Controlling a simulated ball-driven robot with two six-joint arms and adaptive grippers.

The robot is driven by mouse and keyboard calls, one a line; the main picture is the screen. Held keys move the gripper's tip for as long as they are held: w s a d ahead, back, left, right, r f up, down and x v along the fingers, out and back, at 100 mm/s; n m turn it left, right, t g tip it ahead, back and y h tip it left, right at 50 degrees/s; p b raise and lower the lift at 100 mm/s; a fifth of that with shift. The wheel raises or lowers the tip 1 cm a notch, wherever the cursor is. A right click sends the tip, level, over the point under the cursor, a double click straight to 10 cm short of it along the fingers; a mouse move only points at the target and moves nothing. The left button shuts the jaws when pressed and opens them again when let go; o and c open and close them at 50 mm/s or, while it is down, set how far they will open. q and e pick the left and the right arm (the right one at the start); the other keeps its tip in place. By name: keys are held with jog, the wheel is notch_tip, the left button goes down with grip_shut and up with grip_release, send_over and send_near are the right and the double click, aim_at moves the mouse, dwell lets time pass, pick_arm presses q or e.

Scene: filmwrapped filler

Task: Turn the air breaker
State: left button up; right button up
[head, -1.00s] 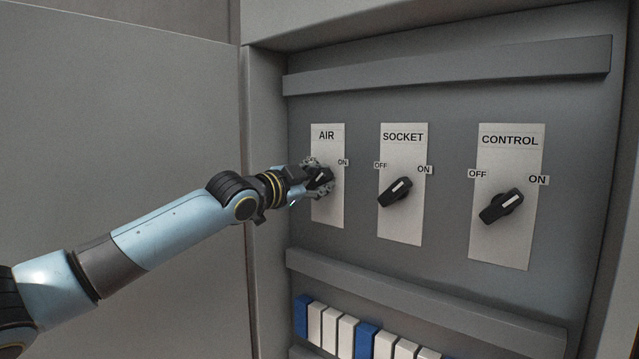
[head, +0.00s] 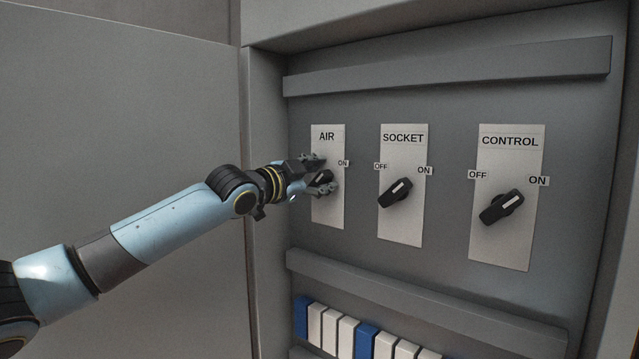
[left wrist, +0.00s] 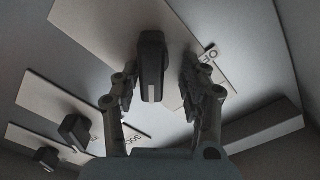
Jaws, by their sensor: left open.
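The AIR breaker knob (head: 323,177) is black with a white mark and sits on a pale plate (head: 328,216) labelled AIR, at the left of the panel. My left gripper (head: 323,174) is open, with one finger above the knob and one below it. In the left wrist view the knob (left wrist: 152,62) stands between the two spread fingers (left wrist: 160,88), with gaps on both sides. The ON label (head: 343,163) shows in the head view; the gripper covers the OFF side there. My right gripper is not in view.
The SOCKET knob (head: 395,193) and CONTROL knob (head: 502,206) are to the right, both tilted toward ON. Ledges run above (head: 450,67) and below (head: 420,295) the plates. Blue and white switches (head: 367,341) line the bottom. A grey door (head: 120,120) is at left.

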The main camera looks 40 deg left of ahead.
pick_arm(q)
notch_tip(320, 180, up, 9)
jog(key=shift+f, duration=0.15)
